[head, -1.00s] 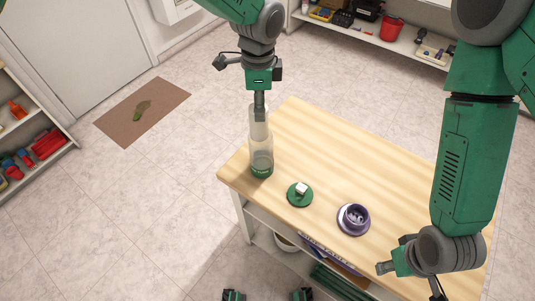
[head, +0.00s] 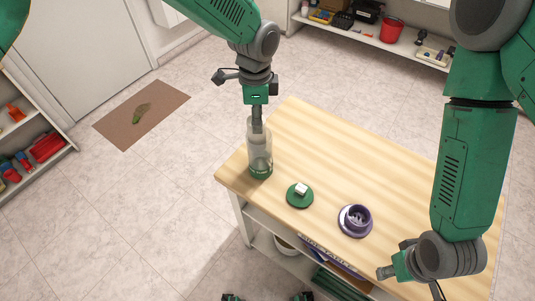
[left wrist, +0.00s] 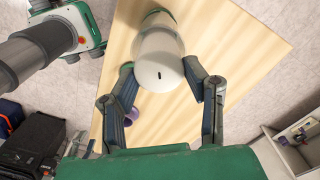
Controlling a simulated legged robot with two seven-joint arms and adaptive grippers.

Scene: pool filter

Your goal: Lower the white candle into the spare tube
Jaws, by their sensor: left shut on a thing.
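The spare tube (head: 260,166) is clear with a green base and stands upright at the table's left corner. The white candle (head: 258,142) is upright, with its lower part inside the tube; how deep it sits is hard to tell through the wall. My left gripper (head: 257,122) is above the tube, pointing down and shut on the candle. In the left wrist view the candle's round white top (left wrist: 160,60), with a small dark slot, lies between the two fingers. My right gripper (head: 386,271) hangs near the table's front right; its fingers are too small to read.
On the wooden table (head: 340,150) lie a green disc with a pale knob (head: 299,195) and a purple round fitting (head: 356,219), both right of the tube. The table's back half is clear. Shelves stand at the left and the back.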

